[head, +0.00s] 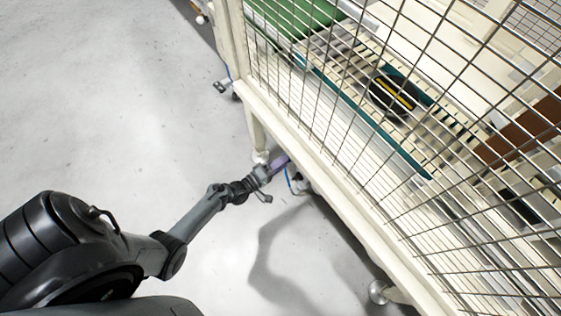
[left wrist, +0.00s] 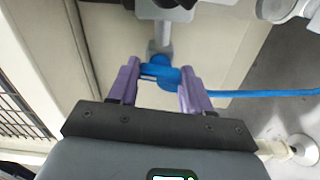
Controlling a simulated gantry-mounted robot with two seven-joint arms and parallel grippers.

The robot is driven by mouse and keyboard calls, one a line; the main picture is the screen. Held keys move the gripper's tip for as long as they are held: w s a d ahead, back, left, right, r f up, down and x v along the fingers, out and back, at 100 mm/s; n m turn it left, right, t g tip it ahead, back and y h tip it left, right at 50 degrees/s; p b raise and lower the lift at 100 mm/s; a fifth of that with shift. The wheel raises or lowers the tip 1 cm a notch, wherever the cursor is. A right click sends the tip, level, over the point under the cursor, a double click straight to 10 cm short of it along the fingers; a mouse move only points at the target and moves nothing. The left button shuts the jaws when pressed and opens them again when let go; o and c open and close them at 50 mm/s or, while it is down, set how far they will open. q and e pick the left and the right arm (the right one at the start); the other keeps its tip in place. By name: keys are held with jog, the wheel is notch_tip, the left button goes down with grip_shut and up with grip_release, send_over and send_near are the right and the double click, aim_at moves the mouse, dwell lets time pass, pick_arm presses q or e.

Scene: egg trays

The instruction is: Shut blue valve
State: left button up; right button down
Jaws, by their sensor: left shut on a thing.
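The blue valve (left wrist: 158,73) shows in the left wrist view, on a grey pipe fitting below a dark and silver part. My left gripper (left wrist: 160,78) has purple fingers, one on each side of the blue valve, and is shut on it. In the head view my left gripper (head: 279,164) reaches to the lower side of the cream frame, and the blue valve is hidden or too small to make out there. My right gripper is in neither view.
A blue hose (left wrist: 260,93) runs right from the valve area. The cream frame (head: 335,190) carries a wire mesh fence (head: 350,90) with a conveyor behind it. A round foot (head: 378,291) stands at lower right. The grey floor (head: 120,100) at left is clear.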

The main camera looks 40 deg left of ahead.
pick_arm(q)
jog(key=shift+n, duration=0.6)
jog(key=o, duration=1.1)
jog(key=shift+c, duration=0.2)
jog(key=shift+s, duration=0.1)
jog(key=s+a+p, duration=0.2)
jog(key=s, duration=0.8)
jog(key=shift+s+p, duration=0.25)
jog(key=shift+p, duration=0.15)
